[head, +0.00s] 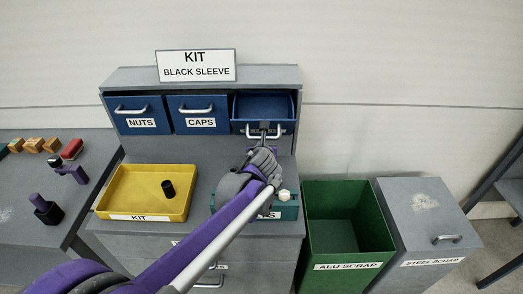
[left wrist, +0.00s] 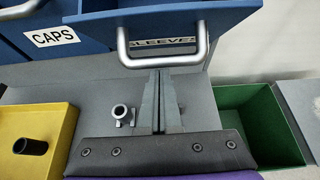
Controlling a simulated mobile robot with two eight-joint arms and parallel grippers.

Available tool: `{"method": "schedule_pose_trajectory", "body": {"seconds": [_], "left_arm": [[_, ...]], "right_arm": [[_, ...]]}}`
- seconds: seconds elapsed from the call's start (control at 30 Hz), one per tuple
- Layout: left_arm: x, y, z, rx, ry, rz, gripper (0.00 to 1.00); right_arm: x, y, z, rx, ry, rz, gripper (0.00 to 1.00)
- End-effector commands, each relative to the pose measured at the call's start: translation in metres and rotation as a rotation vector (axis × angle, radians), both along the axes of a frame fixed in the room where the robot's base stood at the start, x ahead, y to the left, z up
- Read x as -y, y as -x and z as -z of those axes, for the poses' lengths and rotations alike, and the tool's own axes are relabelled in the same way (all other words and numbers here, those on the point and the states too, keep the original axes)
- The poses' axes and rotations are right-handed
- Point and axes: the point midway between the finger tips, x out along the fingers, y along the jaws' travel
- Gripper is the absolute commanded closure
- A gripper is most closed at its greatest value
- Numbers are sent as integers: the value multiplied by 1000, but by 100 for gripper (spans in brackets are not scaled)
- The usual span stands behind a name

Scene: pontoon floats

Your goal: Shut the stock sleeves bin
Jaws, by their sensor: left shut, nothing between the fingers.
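The blue sleeves bin (head: 264,104) is the right one of three in the top row of the grey cabinet. It stands open, with its inside showing. Its label is mostly hidden in the head view, but "SLEEVES" shows partly behind the bin's metal handle (left wrist: 165,60) in the left wrist view. My left gripper (head: 264,126) is shut and empty at the front of this bin. In the left wrist view its fingertips (left wrist: 161,73) are right at the handle's lower bar; I cannot tell whether they touch it.
The nuts bin (head: 139,114) and caps bin (head: 198,114) are shut. Below are a yellow kit tray (head: 125,205) with a black sleeve (head: 168,188) and a partly hidden teal bin (head: 286,212). A green alu scrap bin (head: 349,252) stands at the right.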

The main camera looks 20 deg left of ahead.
Motion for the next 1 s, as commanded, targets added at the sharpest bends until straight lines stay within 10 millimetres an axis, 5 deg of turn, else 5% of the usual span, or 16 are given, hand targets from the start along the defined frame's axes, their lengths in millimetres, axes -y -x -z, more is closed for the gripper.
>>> {"method": "schedule_pose_trajectory", "body": {"seconds": [1.0], "left_arm": [[-16, -56, -64, 1, 1, 0, 100]], "right_arm": [[0, -2, -5, 4, 0, 0, 27]]}}
